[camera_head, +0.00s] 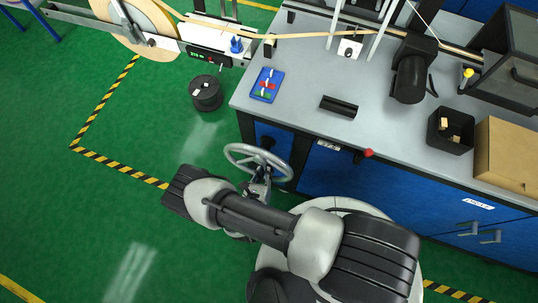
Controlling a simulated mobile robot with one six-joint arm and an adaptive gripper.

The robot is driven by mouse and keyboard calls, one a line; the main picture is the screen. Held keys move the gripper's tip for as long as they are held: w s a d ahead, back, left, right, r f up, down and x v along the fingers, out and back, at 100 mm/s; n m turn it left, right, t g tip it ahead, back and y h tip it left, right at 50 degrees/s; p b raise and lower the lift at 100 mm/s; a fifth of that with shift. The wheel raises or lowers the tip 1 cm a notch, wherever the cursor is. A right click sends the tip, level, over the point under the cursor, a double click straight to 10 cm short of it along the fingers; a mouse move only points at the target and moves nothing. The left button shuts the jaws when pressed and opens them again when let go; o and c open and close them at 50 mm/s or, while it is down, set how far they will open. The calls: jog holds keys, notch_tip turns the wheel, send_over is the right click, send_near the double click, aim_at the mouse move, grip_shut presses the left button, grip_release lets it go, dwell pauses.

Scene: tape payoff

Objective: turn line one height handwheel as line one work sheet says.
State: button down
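A grey handwheel (232,149) with a round rim stands at the front left of the bench, in front of its blue side. My gripper (262,178) is at the wheel's near lower side, overlapping the rim and spokes in the picture. The fingers are small and partly hidden by my wrist, so I cannot tell whether they are shut on the wheel. No sheet marked as line one's can be read. A blue board (267,85) with red, green and white marks lies on the bench's left end; its content is too small to read.
The grey bench (300,92) holds a black block (339,106), a dark motor-like unit (410,75), a black bin (450,130) and a cardboard box (508,155). A red knob (369,153) sticks out at its front edge. A black spool (206,93) stands on the green floor, left.

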jog(key=shift+a+f+m+y, duration=0.15)
jog(key=shift+a+m+y, duration=0.15)
jog(key=shift+a+m, duration=0.4)
jog(key=shift+d, duration=0.1)
jog(key=c, duration=1.6)
grip_release()
jog(key=shift+t, duration=0.3)
jog(key=v, duration=1.2)
